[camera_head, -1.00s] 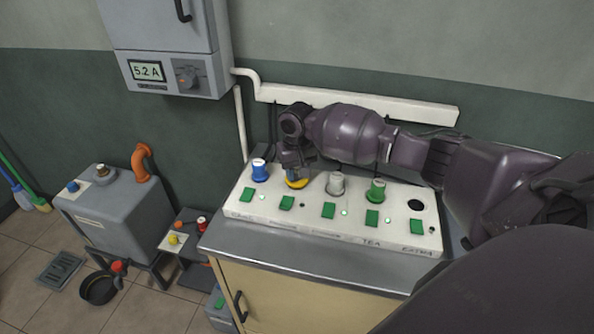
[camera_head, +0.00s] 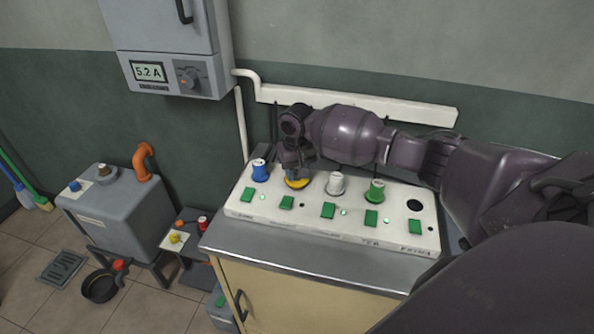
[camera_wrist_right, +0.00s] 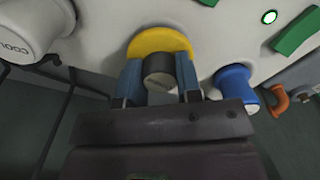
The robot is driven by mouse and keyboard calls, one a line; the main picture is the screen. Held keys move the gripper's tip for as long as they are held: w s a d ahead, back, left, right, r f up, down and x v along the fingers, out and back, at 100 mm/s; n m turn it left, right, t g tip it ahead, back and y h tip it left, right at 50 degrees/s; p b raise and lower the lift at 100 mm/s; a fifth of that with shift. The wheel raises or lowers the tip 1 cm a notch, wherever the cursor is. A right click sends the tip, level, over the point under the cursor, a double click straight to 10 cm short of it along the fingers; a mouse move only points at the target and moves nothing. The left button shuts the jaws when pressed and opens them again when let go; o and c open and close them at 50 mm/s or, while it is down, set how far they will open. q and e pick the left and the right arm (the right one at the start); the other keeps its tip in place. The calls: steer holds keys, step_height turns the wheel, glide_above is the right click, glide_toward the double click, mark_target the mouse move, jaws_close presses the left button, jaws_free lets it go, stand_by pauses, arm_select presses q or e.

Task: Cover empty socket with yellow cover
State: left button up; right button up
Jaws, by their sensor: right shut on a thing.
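The yellow cover (camera_head: 297,184) is a round disc at the second position of the white socket panel (camera_head: 240,211), between the blue plug (camera_head: 260,171) and the white plug (camera_head: 335,184). It lies at or very close to the panel face; whether a hole is under it is hidden. My right gripper (camera_head: 296,172) is shut on it from above. In the right wrist view, its blue fingers flank the dark knob of the yellow cover (camera_wrist_right: 160,40). A bare dark socket hole (camera_head: 414,206) shows at the panel's right end. My left gripper is not in view.
A green plug (camera_head: 375,190) stands right of the white one. Green switches line the panel's front. The panel sits on a metal-topped cabinet (camera_head: 300,253) against the wall. A grey tank (camera_head: 115,208) and a pan (camera_head: 98,287) are on the left.

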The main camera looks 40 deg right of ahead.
steer(key=shift+f, duration=0.65)
stand_by(0.3)
steer(key=o, duration=0.6)
steer(key=shift+o, duration=0.2)
